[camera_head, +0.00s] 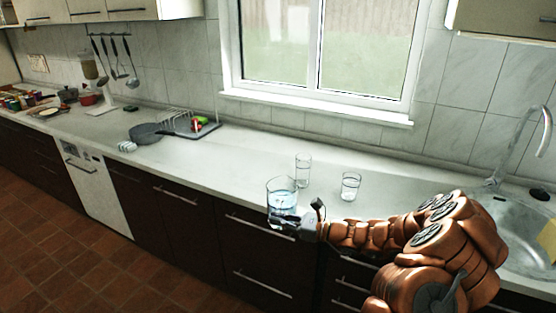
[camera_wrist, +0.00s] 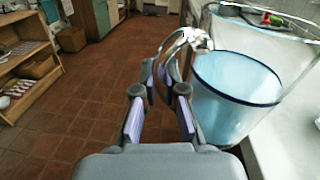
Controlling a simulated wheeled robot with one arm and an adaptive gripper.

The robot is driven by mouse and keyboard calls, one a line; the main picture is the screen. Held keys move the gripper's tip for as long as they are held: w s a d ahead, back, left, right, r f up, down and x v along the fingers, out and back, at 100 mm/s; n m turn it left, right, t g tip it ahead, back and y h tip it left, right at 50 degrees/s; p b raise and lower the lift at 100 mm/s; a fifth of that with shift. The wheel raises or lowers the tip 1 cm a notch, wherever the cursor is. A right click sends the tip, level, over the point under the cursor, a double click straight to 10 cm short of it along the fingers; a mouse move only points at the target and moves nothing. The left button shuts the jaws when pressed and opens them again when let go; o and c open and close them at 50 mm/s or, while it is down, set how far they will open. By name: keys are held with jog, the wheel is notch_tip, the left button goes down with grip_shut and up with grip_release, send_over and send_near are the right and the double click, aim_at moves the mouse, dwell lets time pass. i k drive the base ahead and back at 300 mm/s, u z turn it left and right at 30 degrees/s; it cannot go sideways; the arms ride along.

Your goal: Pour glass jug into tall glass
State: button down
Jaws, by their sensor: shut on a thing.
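The clear glass jug (camera_head: 281,187) holds pale blue water and looks upright at the counter's front edge. I cannot tell whether its base touches the counter. My gripper (camera_head: 293,220) is at its lower right and shut on its handle. In the wrist view, my gripper (camera_wrist: 160,88) has its fingers around the curved handle (camera_wrist: 176,48), and the jug (camera_wrist: 238,88) fills the right side. The tall glass (camera_head: 303,168) stands upright on the counter, behind and right of the jug, apart from it. Its contents are hard to make out.
A shorter glass (camera_head: 350,186) with some clear liquid stands right of the tall glass. The sink (camera_head: 520,238) and tap (camera_head: 540,130) are at the far right.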

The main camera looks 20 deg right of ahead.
aim_at(303, 171)
jog(key=u, duration=3.1)
jog(key=i, duration=0.4)
jog(key=z, duration=2.65)
